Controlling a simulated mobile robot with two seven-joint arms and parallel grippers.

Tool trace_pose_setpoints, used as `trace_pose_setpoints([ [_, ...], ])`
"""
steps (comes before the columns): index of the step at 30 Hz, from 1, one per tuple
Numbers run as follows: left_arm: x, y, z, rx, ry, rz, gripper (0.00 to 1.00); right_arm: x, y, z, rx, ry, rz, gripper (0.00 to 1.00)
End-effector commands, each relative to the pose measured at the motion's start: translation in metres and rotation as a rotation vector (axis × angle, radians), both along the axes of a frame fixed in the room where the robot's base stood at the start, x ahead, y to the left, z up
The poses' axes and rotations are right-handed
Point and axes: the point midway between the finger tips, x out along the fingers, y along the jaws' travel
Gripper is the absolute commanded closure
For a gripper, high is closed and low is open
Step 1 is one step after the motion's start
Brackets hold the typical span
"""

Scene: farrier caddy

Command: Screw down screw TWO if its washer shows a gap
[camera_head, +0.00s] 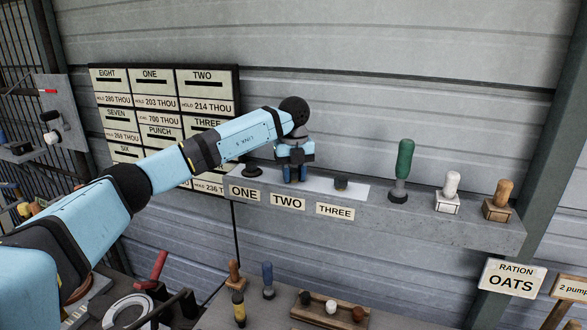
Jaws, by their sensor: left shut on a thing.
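My left gripper (291,178) points down at the shelf, just behind the label TWO (287,201). It is shut on what stands there, which by its place is screw TWO. The fingers hide the screw and its washer, so I cannot tell whether a gap shows. A dark screw head (252,171) stands behind the label ONE (243,192). Another dark screw head (341,183) stands behind the label THREE (335,211). My right gripper is not in view.
The grey shelf (460,231) also holds a green-handled tool (403,165), a white-handled stamp (450,185) and a wooden-handled stamp (500,195). A label board (155,77) hangs behind my left arm. Below are a wooden tray (315,318) and several handled tools.

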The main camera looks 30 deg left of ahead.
Motion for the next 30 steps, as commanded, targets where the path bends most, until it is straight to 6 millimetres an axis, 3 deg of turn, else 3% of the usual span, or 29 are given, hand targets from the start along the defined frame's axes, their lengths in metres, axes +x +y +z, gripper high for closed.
trace_pose_setpoints([
  [7,-0.0003,-0.0004,-0.0008,-0.001,0.002,-0.014,1.00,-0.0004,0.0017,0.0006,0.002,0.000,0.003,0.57],
  [12,-0.0002,-0.0005,-0.0016,0.000,0.001,-0.162,1.00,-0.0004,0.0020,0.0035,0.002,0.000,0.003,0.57],
  [30,-0.0005,-0.0007,-0.0025,0.001,0.004,-0.156,1.00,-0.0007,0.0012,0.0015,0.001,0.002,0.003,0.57],
])
